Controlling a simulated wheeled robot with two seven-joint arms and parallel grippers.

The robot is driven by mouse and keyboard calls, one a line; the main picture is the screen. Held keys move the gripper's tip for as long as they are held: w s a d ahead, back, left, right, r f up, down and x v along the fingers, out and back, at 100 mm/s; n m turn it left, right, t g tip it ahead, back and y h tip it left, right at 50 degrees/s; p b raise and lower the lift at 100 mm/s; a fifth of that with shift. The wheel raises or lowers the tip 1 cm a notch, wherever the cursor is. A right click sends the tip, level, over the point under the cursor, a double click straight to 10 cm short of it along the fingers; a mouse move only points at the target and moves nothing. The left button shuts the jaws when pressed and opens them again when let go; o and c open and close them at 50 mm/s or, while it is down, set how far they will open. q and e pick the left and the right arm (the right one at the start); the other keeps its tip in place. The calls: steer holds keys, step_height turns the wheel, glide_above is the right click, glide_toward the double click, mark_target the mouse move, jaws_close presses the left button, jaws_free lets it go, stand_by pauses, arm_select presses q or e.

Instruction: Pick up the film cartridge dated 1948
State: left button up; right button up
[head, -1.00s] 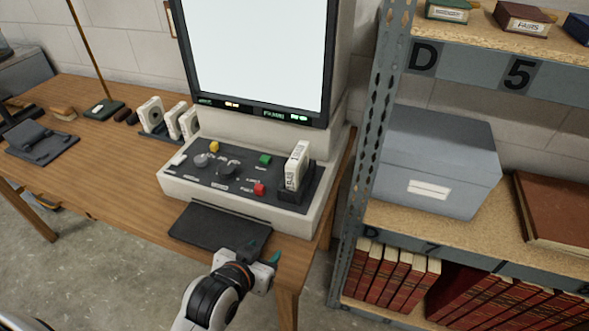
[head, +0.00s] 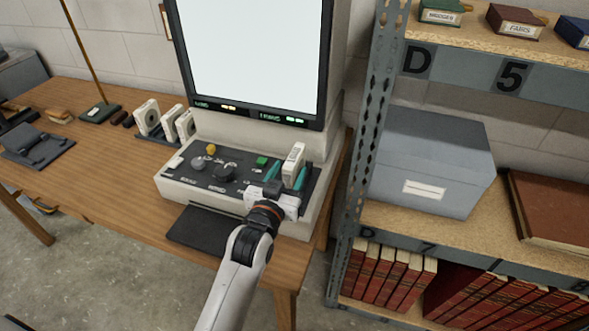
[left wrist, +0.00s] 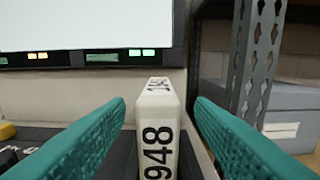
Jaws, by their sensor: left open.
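A white film cartridge (head: 292,160) stands upright in the dark slot at the right end of the reader's control panel. In the left wrist view the cartridge (left wrist: 159,130) shows "948" on its near face, the left edge of the number cut off or hidden, and smaller print on top. My left gripper (head: 286,178) is open, its teal fingers pointing at the cartridge. In the left wrist view the fingers (left wrist: 155,135) stand to either side of the cartridge with gaps on both sides. My right gripper is not in view.
The microfilm reader (head: 190,189) has a lit screen (head: 250,50) above the panel. Several other white cartridges (head: 148,116) stand in a rack to the left on the wooden table (head: 95,155). A metal shelf upright (head: 366,140) stands close on the right, with a grey box (head: 430,160).

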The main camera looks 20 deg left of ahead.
mark_target(294, 159)
arm_select(q)
steer(key=w, duration=0.5)
steer(key=shift+w+r+p, duration=0.1)
steer(key=shift+r+p, duration=0.05)
steer(key=shift+p, duration=0.2)
steer(key=shift+c, duration=0.3)
steer(key=shift+r, duration=0.1)
jaws_close()
